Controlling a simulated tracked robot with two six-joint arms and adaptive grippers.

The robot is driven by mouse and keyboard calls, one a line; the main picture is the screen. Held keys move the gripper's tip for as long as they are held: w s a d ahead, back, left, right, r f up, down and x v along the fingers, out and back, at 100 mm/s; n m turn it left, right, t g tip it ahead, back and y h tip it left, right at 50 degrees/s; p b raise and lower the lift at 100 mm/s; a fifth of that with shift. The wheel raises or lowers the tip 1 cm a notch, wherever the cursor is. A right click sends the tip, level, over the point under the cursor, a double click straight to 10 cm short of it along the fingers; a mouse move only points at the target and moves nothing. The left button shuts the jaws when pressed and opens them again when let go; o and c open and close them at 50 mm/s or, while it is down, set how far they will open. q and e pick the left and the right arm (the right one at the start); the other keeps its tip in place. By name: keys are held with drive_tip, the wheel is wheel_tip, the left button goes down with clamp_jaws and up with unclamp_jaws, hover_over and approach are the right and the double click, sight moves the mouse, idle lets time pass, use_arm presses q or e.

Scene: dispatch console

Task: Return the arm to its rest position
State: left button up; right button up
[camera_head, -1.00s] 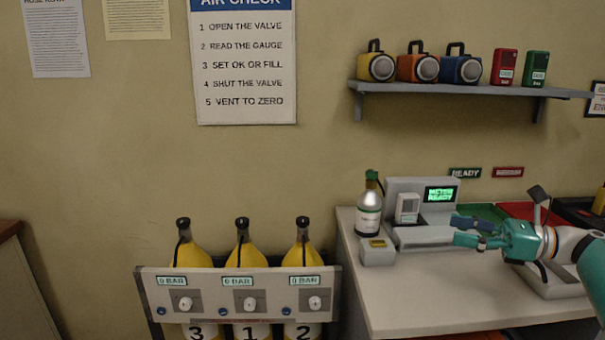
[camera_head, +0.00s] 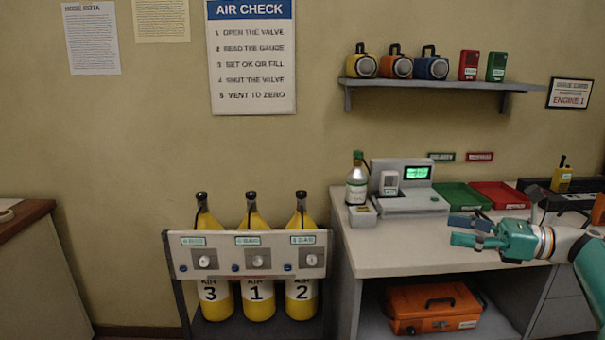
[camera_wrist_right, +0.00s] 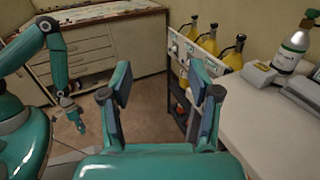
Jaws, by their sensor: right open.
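My right arm comes in from the right of the head view. Its teal gripper (camera_head: 464,231) is over the front part of the white counter (camera_head: 400,258), in front of the console. It is open, pointing left, with nothing between its fingers. In the right wrist view the two blue-padded fingers (camera_wrist_right: 159,100) stand wide apart with bare floor between them. My left gripper (camera_wrist_right: 77,118) hangs at the left of that view, away from the furniture, too small to tell its jaws. It is not in the head view.
The console (camera_head: 405,190) and a white bottle (camera_head: 357,185) stand at the counter's back left. Green (camera_head: 460,196) and red (camera_head: 503,194) trays lie behind the gripper. A cylinder rack (camera_head: 250,240) stands left of the counter; an orange case (camera_head: 432,309) lies underneath.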

drive_tip(key=w+a+f+m+t+y+p, duration=0.1)
drive_tip(key=w+a+f+m+y+p, duration=0.15)
drive_tip(key=a+m, duration=0.3)
drive_tip(key=w+a+f+m+t+y+p, duration=0.1)
drive_tip(key=w+a+m+p, duration=0.2)
drive_tip(key=a, duration=0.4)
drive_tip(key=a+f+m+t+h+p, duration=0.1)
drive_tip(key=a+f+m+t+h, duration=0.3)
drive_tip(key=f+m, duration=0.6)
drive_tip(key=a+f+m+t+h+p, duration=0.1)
drive_tip(key=f+m+t+h, duration=0.2)
drive_tip(key=f+m+h, duration=0.65)
drive_tip(key=s+a+f+m+g+h, duration=0.15)
drive_tip(key=s+f+m+g, duration=0.45)
drive_tip(key=s+f+m, duration=0.85)
drive_tip(key=s+f+m+g, duration=0.3)
drive_tip(key=s+m+g, duration=0.1)
drive_tip(key=s, duration=0.7)
drive_tip(key=s+f+m+g+h, duration=0.1)
drive_tip(key=s+f+m+g, duration=0.3)
drive_tip(key=s, duration=0.8)
drive_tip(key=shift+d+f+m+g+p, duration=0.35)
drive_tip(key=shift+m+g+p, duration=0.1)
drive_tip(key=shift+m, duration=0.2)
